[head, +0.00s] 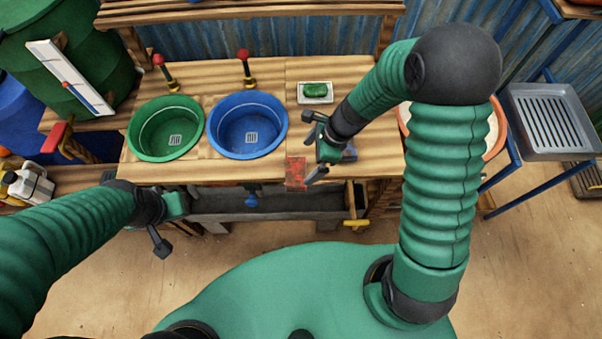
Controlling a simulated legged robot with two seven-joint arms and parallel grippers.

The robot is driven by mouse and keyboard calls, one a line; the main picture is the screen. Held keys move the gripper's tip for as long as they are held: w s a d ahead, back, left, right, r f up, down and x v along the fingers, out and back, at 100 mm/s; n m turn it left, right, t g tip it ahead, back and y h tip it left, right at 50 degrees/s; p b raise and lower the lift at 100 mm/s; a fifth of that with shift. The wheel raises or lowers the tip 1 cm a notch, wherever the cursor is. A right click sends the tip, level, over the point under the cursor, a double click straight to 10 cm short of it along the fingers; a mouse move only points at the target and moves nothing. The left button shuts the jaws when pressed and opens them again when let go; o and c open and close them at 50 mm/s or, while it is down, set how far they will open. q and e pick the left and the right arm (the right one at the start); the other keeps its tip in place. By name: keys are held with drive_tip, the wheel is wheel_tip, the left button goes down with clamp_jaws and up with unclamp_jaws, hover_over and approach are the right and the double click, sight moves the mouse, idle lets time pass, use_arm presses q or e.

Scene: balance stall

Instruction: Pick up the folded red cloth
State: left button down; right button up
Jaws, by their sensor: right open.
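The folded red cloth (295,173) lies at the front edge of the wooden counter, right of the blue basin. My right gripper (317,170) is open, just right of the cloth and close to it. No cloth shows between its fingers, and I cannot tell whether a finger touches the cloth. My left gripper (184,207) is at the counter's front, below the green basin and well left of the cloth. Its fingers are too unclear to tell open from shut.
A green basin (140,141) and a blue basin (217,139) are set in the counter (265,77). A green soap bar (317,89) lies on a white dish behind my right gripper. A trough (290,204) runs below the front edge.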

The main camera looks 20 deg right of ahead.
sight(297, 171)
drive_tip(key=a+f, duration=0.4)
drive_tip(key=shift+w+f+b, duration=0.1)
drive_tip(key=shift+f+b, duration=0.1)
drive_tip(key=shift+b, duration=0.1)
drive_tip(key=x, duration=0.2)
drive_tip(key=shift+f, duration=0.35)
drive_tip(key=shift+d+f, duration=0.2)
drive_tip(key=shift+d, duration=0.3)
drive_tip(key=shift+c, duration=1.3)
drive_tip(key=shift+a, duration=0.5)
drive_tip(key=c, duration=0.9)
drive_tip(key=shift+w+d, duration=0.15)
drive_tip(key=shift+d, duration=0.15)
drive_tip(key=c, duration=0.8)
use_arm(q)
drive_tip(key=shift+s+a+f, duration=0.15)
drive_tip(key=shift+a+f, duration=0.55)
drive_tip(key=shift+a, duration=0.05)
use_arm(e)
clamp_jaws()
